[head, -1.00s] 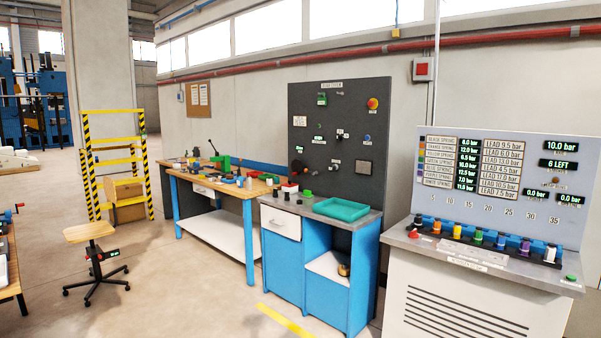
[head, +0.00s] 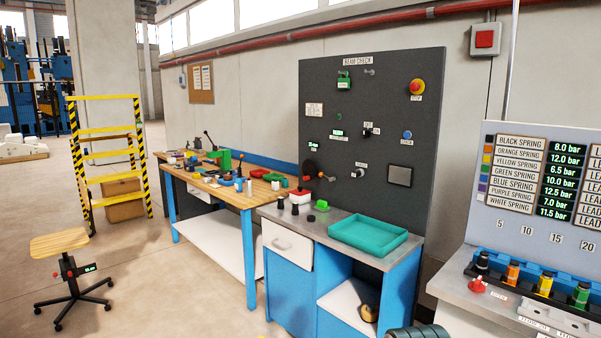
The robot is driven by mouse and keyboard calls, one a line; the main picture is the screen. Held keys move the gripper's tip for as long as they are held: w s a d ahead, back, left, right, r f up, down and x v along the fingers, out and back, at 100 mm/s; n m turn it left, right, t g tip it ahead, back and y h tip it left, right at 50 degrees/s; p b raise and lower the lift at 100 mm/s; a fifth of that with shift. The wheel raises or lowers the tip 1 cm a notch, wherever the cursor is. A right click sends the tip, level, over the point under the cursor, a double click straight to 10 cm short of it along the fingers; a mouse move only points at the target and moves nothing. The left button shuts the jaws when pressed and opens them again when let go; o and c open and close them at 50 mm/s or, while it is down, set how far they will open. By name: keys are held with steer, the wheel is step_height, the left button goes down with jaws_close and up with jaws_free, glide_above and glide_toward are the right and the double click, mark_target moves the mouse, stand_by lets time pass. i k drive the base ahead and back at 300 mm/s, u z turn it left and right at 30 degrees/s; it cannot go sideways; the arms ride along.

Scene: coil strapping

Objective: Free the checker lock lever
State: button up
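The dark checker panel (head: 390,215) headed "BEAM CHECK" stands upright behind the blue cabinet. On it a small black handle (head: 370,131) with a pale tip sticks out under a small label. My gripper is not in view.
A wooden workbench (head: 225,192) stands left, with a stool (head: 60,243) on open floor. The spring console (head: 535,320) is at right. A dark ribbed shape (head: 417,331) shows at the bottom edge.

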mark_target(321, 174)
steer(key=z, duration=0.05)
steer(key=i, duration=1.25)
steer(key=u, duration=0.4)
steer(key=i, duration=2.05)
